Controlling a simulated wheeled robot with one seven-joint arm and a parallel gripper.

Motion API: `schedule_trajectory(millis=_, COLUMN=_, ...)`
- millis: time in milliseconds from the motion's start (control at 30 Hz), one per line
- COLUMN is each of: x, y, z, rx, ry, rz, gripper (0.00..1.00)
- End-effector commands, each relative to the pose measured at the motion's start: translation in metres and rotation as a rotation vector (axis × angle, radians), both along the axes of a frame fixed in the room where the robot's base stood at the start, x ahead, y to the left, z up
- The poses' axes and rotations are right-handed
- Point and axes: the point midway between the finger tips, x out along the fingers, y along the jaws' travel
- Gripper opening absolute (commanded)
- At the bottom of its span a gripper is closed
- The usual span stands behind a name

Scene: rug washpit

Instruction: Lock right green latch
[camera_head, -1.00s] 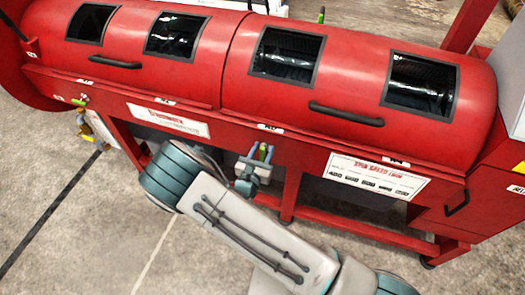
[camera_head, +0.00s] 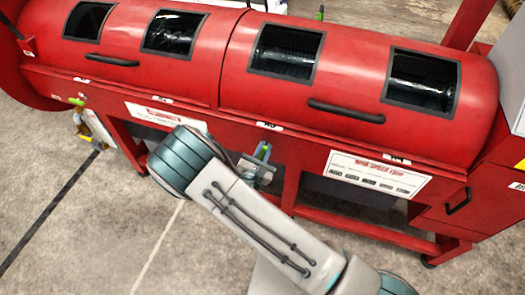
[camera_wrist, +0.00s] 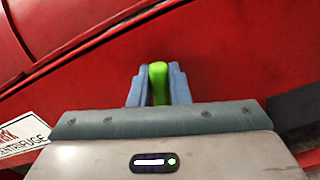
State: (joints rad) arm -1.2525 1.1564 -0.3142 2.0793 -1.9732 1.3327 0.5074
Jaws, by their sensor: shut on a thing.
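A green latch (camera_wrist: 158,82) stands between the blue-grey fingers of my gripper (camera_wrist: 159,88) in the wrist view. The fingers are closed on both sides of its handle. In the head view my gripper (camera_head: 261,160) is at the front of the red centrifuge (camera_head: 340,142), below the seam between its two lids, and a bit of green shows between the fingers. The latch's lower part and mount are hidden by my gripper. Another green latch (camera_head: 78,101) is at the machine's left end, apart from my gripper.
The lids have dark windows and black handles (camera_head: 346,111). White sign plates (camera_head: 376,174) are on the machine's front. Red legs and a low rail (camera_head: 365,232) stand under it. Concrete floor (camera_head: 100,225) is clear at the lower left.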

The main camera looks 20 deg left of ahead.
Motion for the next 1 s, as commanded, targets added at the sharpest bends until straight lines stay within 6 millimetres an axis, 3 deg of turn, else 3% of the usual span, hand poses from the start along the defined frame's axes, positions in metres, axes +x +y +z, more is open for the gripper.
schedule_trajectory(millis=1000, x=-0.001, y=-0.014, z=-0.021, rx=0.955, ry=-0.076, rz=-0.001, gripper=0.0)
